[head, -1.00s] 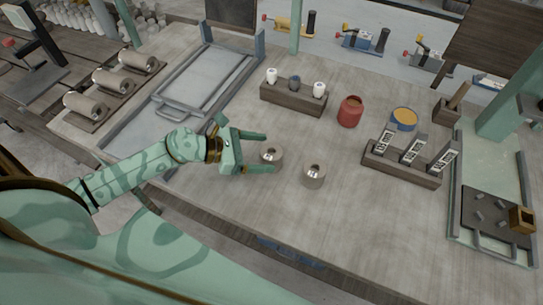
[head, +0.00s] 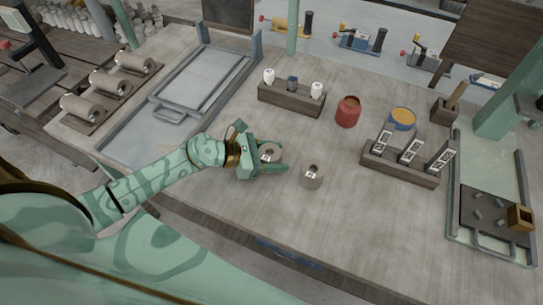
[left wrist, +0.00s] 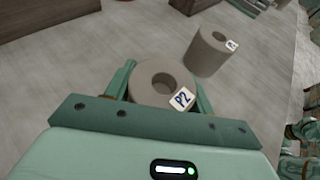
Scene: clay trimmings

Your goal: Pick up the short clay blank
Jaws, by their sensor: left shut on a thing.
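Two grey-brown hollow clay blanks with small labels stand on the table. My left gripper (head: 268,162) is shut on the left clay blank (head: 272,150), with one finger on each side. In the left wrist view this held blank (left wrist: 146,82) sits upright between the fingers, its hole facing up and a label on its near edge. The other blank (head: 311,179) stands free just to the right; it also shows in the left wrist view (left wrist: 207,53). Whether the held blank touches the table is hard to tell. My right gripper is not in view.
Behind are a dark block with small bottles (head: 290,98), a red jar (head: 348,111) and a blue-rimmed pot (head: 402,119). A wooden rack with labelled cards (head: 400,170) stands to the right. The table's front middle is clear.

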